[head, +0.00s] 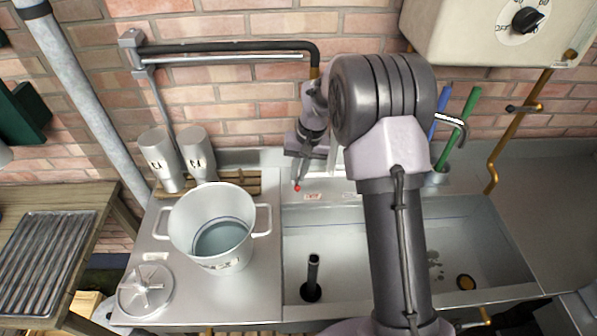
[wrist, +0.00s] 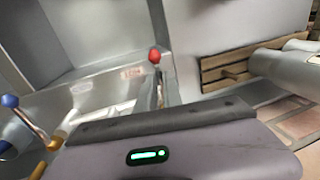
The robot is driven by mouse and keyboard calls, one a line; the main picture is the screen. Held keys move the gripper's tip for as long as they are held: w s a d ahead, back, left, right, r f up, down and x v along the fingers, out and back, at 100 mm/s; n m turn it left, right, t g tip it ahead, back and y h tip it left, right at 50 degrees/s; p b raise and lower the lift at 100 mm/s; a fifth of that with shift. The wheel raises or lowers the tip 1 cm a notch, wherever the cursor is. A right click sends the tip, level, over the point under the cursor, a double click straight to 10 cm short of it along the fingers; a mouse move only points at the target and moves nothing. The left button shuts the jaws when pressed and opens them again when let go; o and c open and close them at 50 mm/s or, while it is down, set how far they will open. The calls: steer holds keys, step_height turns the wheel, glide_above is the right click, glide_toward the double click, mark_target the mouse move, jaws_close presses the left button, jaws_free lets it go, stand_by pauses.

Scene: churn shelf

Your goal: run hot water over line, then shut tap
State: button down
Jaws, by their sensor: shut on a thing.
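A red-knobbed tap lever (head: 297,187) shows at the tip of my gripper (head: 304,158), above the sink's back edge. My gripper is shut on this lever; the grip itself is mostly hidden. In the wrist view the red knob (wrist: 155,56) stands up beyond the gripper's dark edge, near a red-lettered label (wrist: 131,72). A blue-knobbed lever (wrist: 10,101) is at the left there. The steel sink (head: 340,260) has a thin line along its inner wall (head: 335,229). A dark upright pipe (head: 312,275) stands in it. I see no running water; the outlet is hidden.
Brushes (head: 458,130) stand behind my arm, and a white dial box (head: 480,30) hangs above.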

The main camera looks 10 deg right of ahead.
steer(key=shift+a, duration=0.1)
stand_by(0.4)
steer(key=w+a+m+t+h+b, duration=0.1)
steer(key=w+a+m, duration=0.4)
steer(key=m, duration=1)
steer(key=shift+w+a+t+h, duration=0.3)
steer(key=shift+w+t+h, duration=0.1)
steer(key=shift+h, duration=0.1)
steer(key=c, duration=1.5)
jaws_free()
steer(key=s+r+p, duration=0.1)
steer(key=r+p, duration=0.1)
steer(key=r, duration=0.6)
steer(key=s+r+p, duration=0.2)
steer(key=r, duration=0.7)
steer(key=shift+s, duration=0.25)
